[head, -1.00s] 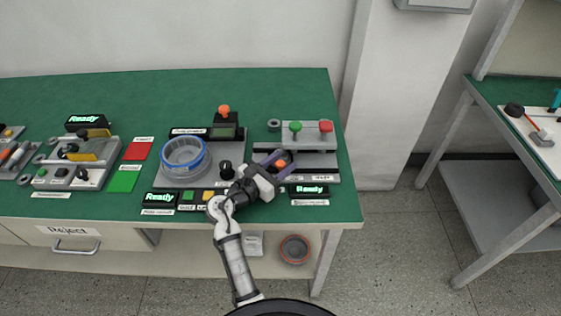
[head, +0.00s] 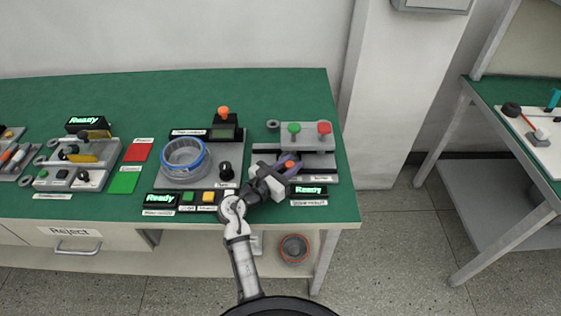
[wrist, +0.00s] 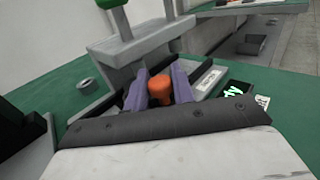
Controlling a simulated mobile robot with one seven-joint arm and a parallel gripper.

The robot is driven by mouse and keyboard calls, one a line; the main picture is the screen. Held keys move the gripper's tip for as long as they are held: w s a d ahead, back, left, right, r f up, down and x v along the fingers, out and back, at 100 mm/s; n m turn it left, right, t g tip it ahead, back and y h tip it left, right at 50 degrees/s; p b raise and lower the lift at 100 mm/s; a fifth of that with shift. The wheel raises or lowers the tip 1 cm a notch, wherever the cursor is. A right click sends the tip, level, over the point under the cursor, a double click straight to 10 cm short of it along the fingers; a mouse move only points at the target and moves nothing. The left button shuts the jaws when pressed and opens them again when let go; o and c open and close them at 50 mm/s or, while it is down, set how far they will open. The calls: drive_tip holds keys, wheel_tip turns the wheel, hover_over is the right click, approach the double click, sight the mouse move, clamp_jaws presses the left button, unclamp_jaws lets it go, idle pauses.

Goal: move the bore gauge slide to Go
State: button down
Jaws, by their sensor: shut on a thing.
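The bore gauge station (head: 315,140) stands at the right end of the green bench, with a grey block carrying a green knob (head: 294,128) and a red knob (head: 324,127). In front of the block, the slide's orange knob (head: 289,165) sits between the purple fingers of my gripper (head: 284,163). In the wrist view the gripper (wrist: 160,88) is shut on the orange knob (wrist: 161,89). The slide's body is mostly hidden by my fingers and wrist. The slide's markings are too small to read.
A lit Ready display (head: 308,190) stands just in front of the station. To the left are a tester with a clear blue-rimmed ring (head: 185,157), a black dial (head: 225,170) and several buttons. A grey ring (head: 273,124) lies left of the block.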

drive_tip(key=shift+d, duration=0.6)
drive_tip(key=c, duration=1.3)
unclamp_jaws()
drive_tip(key=shift+o, duration=0.2)
drive_tip(key=shift+a, duration=0.15)
